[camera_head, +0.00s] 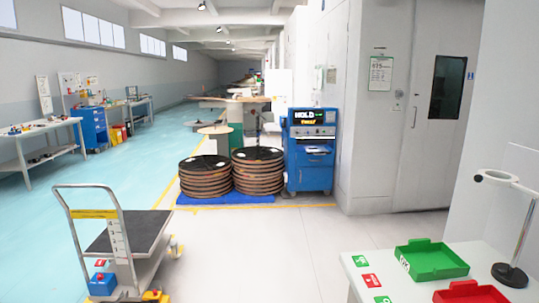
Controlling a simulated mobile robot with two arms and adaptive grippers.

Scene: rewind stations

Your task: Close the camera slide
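I cannot make out a camera slide for certain in the head view. A blue cabinet (311,172) with a dark panel that reads "HOLD" (308,115) stands at the back middle, beside the white wall. A light-coloured shelf or drawer front (314,150) shows on its face; whether it is open or shut is too small to tell. Neither of my grippers is in view.
A platform cart (128,232) stands at the lower left. Stacked reels (205,178) sit on a blue mat by the cabinet. A green tray (431,259) and a red tray (470,292) lie on the white table (400,262). The pale floor (265,240) between is clear.

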